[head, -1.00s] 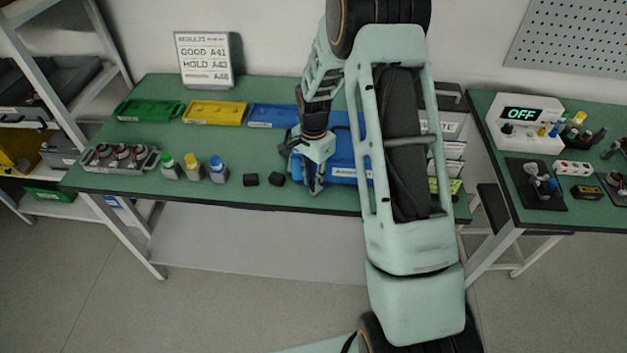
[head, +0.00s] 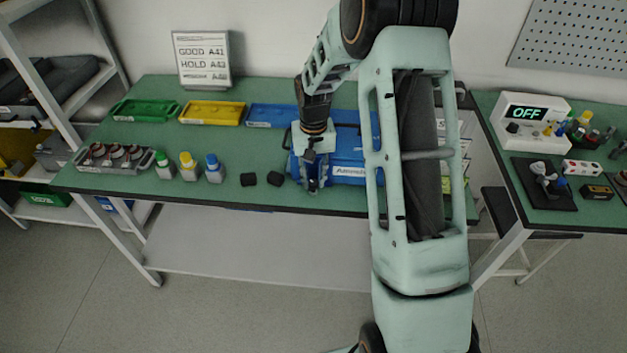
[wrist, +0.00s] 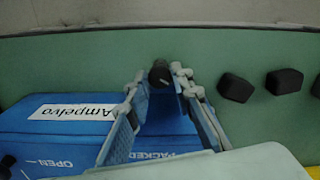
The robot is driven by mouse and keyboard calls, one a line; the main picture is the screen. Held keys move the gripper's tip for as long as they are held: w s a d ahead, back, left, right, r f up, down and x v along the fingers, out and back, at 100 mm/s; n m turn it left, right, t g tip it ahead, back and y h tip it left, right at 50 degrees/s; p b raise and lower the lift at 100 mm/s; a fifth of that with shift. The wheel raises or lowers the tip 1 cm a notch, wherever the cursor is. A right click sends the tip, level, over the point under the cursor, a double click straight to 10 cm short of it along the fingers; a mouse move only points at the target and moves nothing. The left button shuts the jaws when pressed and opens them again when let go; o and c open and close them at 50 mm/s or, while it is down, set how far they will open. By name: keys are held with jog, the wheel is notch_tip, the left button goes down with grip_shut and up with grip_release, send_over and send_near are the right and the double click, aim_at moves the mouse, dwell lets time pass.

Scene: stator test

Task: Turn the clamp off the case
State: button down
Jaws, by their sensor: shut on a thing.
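The blue case (head: 348,168) lies on the green bench in the head view, partly hidden behind my arm. In the wrist view the case (wrist: 60,150) shows a white "Ampelvo" label and the words "OPEN" and "PACKED" on its top. A dark, knob-like piece, seemingly the clamp (wrist: 159,73), is at the case's edge, between my fingertips. My gripper (wrist: 160,80) is shut on it, one finger on each side. In the head view my gripper (head: 313,186) points down at the left end of the case; the clamp is hidden there.
Several capped bottles (head: 190,168) and a grey tray (head: 112,158) stand further left. Green, yellow (head: 212,112) and blue trays line the back. A device reading "OFF" (head: 529,114) is on the right bench.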

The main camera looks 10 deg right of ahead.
aim_at(313, 182)
jog(key=n, duration=0.6)
jog(key=shift+b, duration=0.35)
dwell(0.4)
jog(key=c, duration=1.7)
grip_release()
jog(key=shift+r, duration=0.1)
notch_tip(313, 182, up, 12)
jog(key=shift+f, duration=0.1)
